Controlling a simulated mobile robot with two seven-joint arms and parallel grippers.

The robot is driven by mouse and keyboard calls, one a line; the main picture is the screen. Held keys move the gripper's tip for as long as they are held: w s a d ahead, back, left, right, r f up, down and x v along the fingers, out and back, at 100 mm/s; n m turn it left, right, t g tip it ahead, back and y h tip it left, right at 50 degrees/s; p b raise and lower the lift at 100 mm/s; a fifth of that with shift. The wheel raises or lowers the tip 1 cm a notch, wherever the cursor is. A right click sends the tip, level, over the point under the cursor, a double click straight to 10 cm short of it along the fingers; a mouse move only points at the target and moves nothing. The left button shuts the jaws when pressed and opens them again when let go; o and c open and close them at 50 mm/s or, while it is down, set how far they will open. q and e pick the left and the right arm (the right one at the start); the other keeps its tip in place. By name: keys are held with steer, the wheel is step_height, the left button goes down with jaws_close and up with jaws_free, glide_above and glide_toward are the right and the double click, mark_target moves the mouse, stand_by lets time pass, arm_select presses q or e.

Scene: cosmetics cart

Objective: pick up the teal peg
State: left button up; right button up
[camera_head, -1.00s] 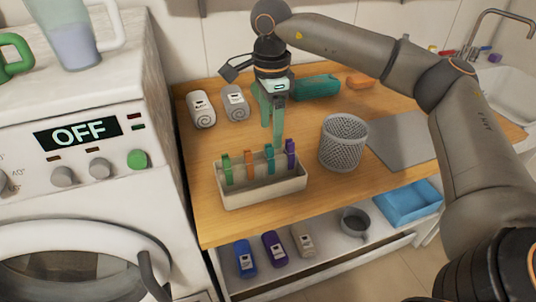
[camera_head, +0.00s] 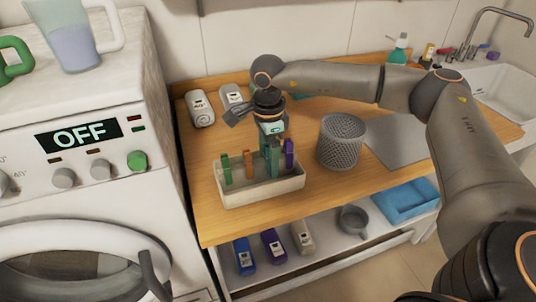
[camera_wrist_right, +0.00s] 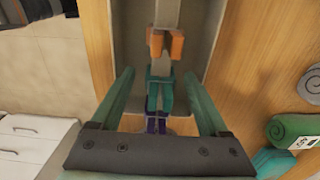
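The teal peg (camera_wrist_right: 160,92) stands in the pale tray (camera_head: 262,197); in the wrist view it lies between the two green fingers of my right gripper (camera_wrist_right: 158,78), with a gap on each side. In the head view my right gripper (camera_head: 271,160) reaches down over the tray and mostly hides the teal peg. The gripper is open. An orange peg (camera_head: 249,164) stands to the left and a purple peg (camera_head: 290,154) to the right. A green peg (camera_head: 227,169) is at the left end. My left gripper is not in view.
A mesh basket (camera_head: 340,142) stands close to the right of the tray. Rolled towels (camera_head: 200,109) lie behind on the wooden counter (camera_head: 215,220). The washing machine (camera_head: 80,170) is at the left. Several bottles (camera_head: 273,245) are on the shelf below.

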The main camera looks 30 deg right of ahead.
jaws_close()
stand_by(0.4)
steer(key=shift+r, duration=0.15)
